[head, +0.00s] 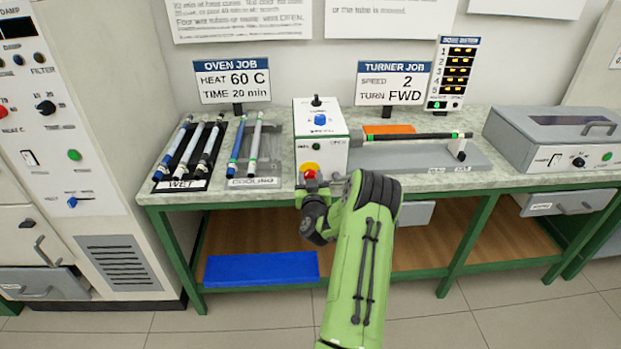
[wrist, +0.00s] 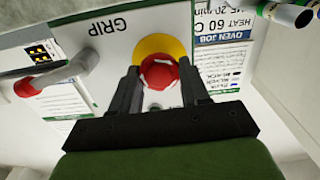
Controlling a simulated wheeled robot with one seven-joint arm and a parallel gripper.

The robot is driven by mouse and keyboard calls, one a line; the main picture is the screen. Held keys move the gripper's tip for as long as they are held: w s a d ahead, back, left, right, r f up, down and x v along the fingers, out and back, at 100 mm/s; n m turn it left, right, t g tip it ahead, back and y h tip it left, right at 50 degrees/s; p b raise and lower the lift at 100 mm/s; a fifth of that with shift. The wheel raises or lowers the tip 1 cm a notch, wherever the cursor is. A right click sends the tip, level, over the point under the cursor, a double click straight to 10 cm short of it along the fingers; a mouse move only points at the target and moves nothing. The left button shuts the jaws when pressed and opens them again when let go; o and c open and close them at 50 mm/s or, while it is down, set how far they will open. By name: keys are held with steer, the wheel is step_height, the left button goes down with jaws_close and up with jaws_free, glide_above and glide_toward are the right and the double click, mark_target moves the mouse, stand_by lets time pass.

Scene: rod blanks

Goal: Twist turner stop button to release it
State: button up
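The turner's stop button (wrist: 158,73) is red on a round yellow plate (wrist: 150,45), on the front of the white turner box (head: 319,150). In the wrist view my gripper (wrist: 160,75) has one finger on each side of the button. Both fingers appear to touch its sides, with the red cap between them. In the head view my gripper (head: 309,180) is at the lower front of the box, and it partly hides the red button and the yellow plate.
A blue selector knob (head: 320,119) and a green button (head: 316,146) are on the turner box. A dark rod (head: 408,136) lies across the turner bed to its right. Racks of rods (head: 190,150) stand to its left. A lidded grey box (head: 560,135) sits at the right.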

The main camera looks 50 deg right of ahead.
steer(key=c, duration=0.5)
steer(key=shift+m, duration=0.3)
steer(key=o, duration=1.1)
steer(key=shift+c, duration=0.2)
